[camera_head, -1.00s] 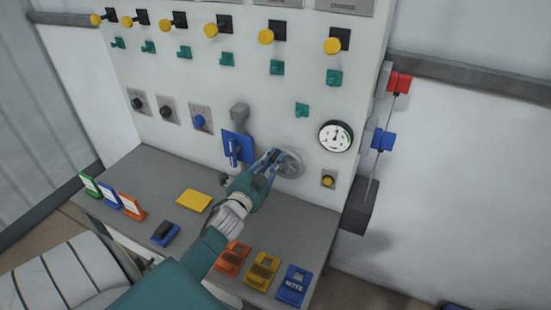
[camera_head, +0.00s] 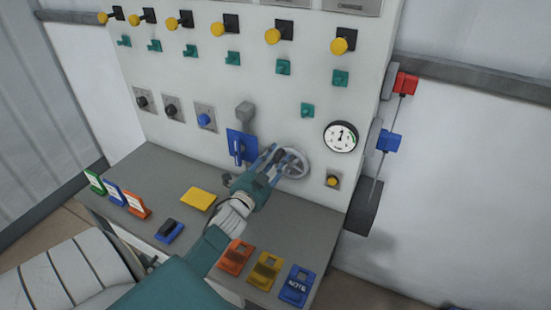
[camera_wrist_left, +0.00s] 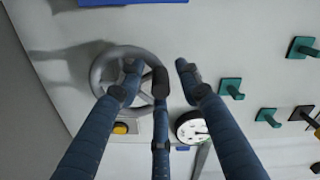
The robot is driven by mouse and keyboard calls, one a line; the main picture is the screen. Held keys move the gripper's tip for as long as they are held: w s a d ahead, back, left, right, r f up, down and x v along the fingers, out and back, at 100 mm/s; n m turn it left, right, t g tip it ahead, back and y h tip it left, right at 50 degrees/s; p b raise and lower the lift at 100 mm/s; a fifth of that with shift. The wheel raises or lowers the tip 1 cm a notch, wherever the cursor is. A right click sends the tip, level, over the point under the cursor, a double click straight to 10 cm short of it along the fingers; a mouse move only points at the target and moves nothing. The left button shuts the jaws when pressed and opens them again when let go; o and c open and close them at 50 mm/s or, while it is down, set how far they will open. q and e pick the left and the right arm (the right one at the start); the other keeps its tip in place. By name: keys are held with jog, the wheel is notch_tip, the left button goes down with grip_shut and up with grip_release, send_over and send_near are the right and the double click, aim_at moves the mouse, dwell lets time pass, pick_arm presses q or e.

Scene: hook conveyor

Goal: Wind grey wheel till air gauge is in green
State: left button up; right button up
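The grey wheel (camera_head: 304,159) is mounted on the white panel, right of the blue switch plate. My left gripper (camera_head: 277,155) is at the wheel's left side. In the left wrist view the wheel (camera_wrist_left: 97,72) shows its rim and spokes behind the fingers (camera_wrist_left: 158,72). The fingertips are spread apart, two over the wheel and one just outside its rim. Whether they touch it I cannot tell. The air gauge (camera_head: 340,137) is up and right of the wheel. Its dark needle points about straight up, and the green band is at its right side. My right gripper is out of view.
A yellow button (camera_head: 333,181) is below the gauge. A blue switch plate (camera_head: 240,146) is close left of my gripper. The grey desk (camera_head: 275,222) below holds coloured note stands and a yellow pad (camera_head: 198,199). Teal hooks (camera_head: 307,110) stick out above.

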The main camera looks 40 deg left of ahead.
pick_arm(q)
jog(key=shift+s+d, duration=0.1)
jog(key=shift+s, duration=0.05)
jog(key=shift+s+d, duration=0.1)
jog(key=shift+s, duration=0.2)
jog(key=v, duration=1.1)
